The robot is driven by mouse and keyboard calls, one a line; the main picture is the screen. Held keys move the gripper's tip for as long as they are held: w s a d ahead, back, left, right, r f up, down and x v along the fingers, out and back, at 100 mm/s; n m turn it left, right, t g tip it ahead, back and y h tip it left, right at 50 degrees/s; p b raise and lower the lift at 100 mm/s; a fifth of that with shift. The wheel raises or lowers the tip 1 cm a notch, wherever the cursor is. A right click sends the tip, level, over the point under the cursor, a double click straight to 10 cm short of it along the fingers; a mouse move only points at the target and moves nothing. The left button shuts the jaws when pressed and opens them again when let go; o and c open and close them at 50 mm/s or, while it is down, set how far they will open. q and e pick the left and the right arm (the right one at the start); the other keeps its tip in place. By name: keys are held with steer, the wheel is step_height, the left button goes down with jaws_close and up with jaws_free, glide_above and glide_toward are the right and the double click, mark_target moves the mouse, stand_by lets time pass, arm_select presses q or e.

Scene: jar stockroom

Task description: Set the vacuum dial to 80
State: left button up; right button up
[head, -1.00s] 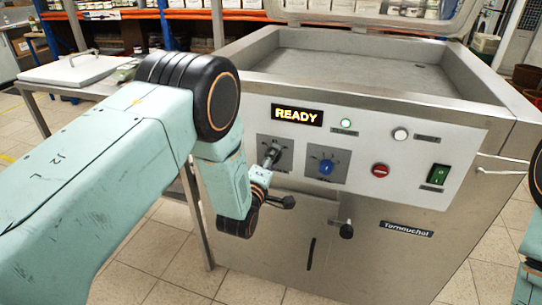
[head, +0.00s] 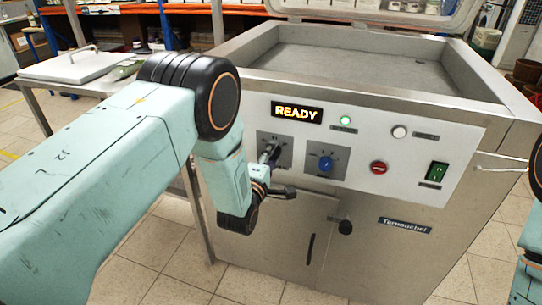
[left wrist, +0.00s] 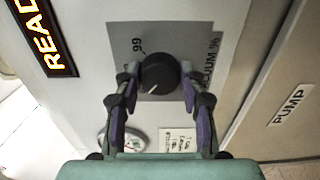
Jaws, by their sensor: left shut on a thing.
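The vacuum dial (left wrist: 160,73) is a round black knob on a grey plate marked "99" and "VACUUM %" in the left wrist view. A pale pointer line on it points toward the lower left of that picture; I cannot read its exact value. My left gripper (left wrist: 160,84) has one finger on each side of the knob and is shut on it. In the head view the left gripper (head: 269,168) is at the left plate of the machine's panel, and it and the wrist partly hide the dial. My right gripper is out of view.
Right of the dial are a blue knob (head: 326,164), a red button (head: 378,167) and a green switch (head: 437,172). The display (head: 297,112) reads READY, and a green lamp (head: 346,120) is lit. A side table (head: 60,85) stands left of the machine.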

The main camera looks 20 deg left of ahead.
arm_select(q)
steer(key=o, duration=0.9)
steer(key=shift+s+d+f, duration=0.1)
steer(key=shift+d+f, duration=0.05)
steer(key=shift+c, duration=0.2)
steer(key=shift+o, duration=1.4)
steer(key=s, duration=1.2)
steer(key=shift+a, duration=0.3)
